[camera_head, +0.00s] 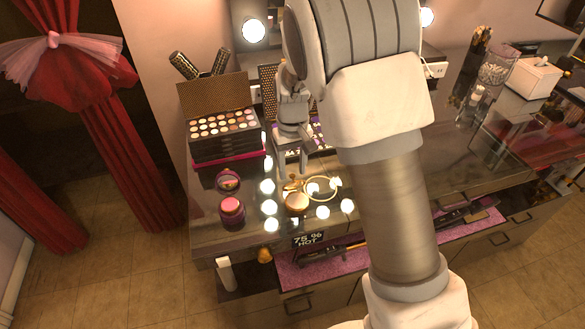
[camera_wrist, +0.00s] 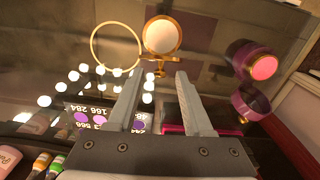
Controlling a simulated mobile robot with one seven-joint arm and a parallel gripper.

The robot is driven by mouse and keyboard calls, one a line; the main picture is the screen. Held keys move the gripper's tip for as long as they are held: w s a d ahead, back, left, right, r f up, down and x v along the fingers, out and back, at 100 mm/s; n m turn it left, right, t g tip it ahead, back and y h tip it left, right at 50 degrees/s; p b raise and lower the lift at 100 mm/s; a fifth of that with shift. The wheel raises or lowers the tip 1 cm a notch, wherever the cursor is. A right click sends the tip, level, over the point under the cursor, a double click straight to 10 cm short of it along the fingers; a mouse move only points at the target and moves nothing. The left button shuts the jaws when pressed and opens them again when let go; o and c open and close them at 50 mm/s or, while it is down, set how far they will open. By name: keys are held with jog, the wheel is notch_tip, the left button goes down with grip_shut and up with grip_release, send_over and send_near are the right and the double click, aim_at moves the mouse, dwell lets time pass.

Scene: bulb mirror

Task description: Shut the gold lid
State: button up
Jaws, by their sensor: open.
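A round gold-rimmed piece with a pale face (camera_head: 297,202) lies on the dark glossy vanity top; it also shows in the wrist view (camera_wrist: 162,36). A small gold fitting (camera_wrist: 155,68) sits at its edge, on the side nearer my gripper. A thin gold hoop (camera_wrist: 117,45) is beside it, also seen in the head view (camera_head: 321,188). I cannot tell which gold part is the lid. My gripper (camera_head: 291,173) is open and empty, pointing down just behind the gold pieces. In the wrist view, its fingertips (camera_wrist: 157,78) stand apart on either side of the fitting.
Bright bulb reflections dot the vanity top (camera_head: 215,240). A tissue box (camera_head: 533,78) stands far right.

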jog(key=shift+f, duration=0.35)
grip_shut()
